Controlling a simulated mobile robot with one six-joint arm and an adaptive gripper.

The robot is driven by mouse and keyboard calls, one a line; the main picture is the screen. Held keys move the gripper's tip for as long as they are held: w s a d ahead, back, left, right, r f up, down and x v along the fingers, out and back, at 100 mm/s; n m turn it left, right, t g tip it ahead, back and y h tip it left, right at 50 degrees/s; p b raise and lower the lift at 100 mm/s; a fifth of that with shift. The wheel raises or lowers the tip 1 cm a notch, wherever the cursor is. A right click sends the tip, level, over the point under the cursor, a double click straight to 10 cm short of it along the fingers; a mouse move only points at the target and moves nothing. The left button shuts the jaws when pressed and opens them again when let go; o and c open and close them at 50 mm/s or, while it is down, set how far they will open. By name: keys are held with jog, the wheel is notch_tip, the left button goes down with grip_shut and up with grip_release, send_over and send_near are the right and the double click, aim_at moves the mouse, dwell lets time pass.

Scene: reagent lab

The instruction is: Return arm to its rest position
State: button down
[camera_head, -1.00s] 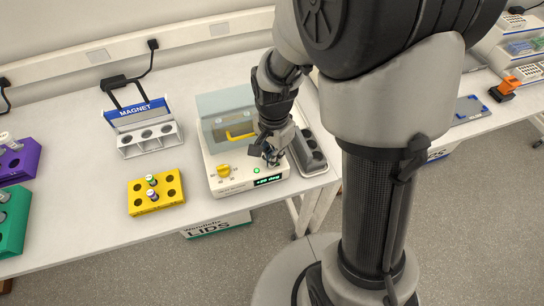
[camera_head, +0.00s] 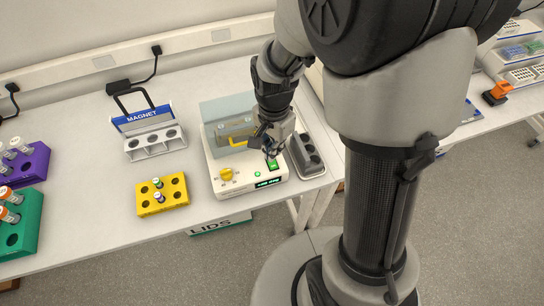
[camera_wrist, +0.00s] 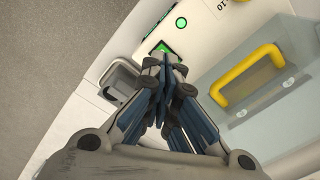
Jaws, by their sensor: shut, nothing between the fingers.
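My gripper (camera_head: 270,150) hangs over the right front part of a white bench device with a clear lid, a yellow handle, a yellow knob and a small lit display. In the wrist view my gripper (camera_wrist: 167,68) has its fingers together with nothing between them. Its tips lie in front of a lit green switch (camera_wrist: 160,50) on the device (camera_head: 213,178). The switch also shows in the head view (camera_head: 272,164), just below the fingertips. I cannot tell whether the tips touch it.
A grey holder (camera_head: 308,156) stands right of the device. A yellow rack (camera_head: 148,208) with two vials, a MAGNET rack (camera_head: 143,120), and purple (camera_head: 38,168) and green (camera_head: 30,222) tube racks stand to the left. The bench's front strip (camera_head: 100,235) is clear.

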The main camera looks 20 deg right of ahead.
jog(key=shift+r, duration=0.5)
jog(key=s+r+n+t+b, duration=0.3)
jog(key=s+r+n+t, duration=0.1)
jog(key=s+r+n, duration=0.8)
jog(key=s+r, duration=0.3)
jog(key=shift+t, duration=0.3)
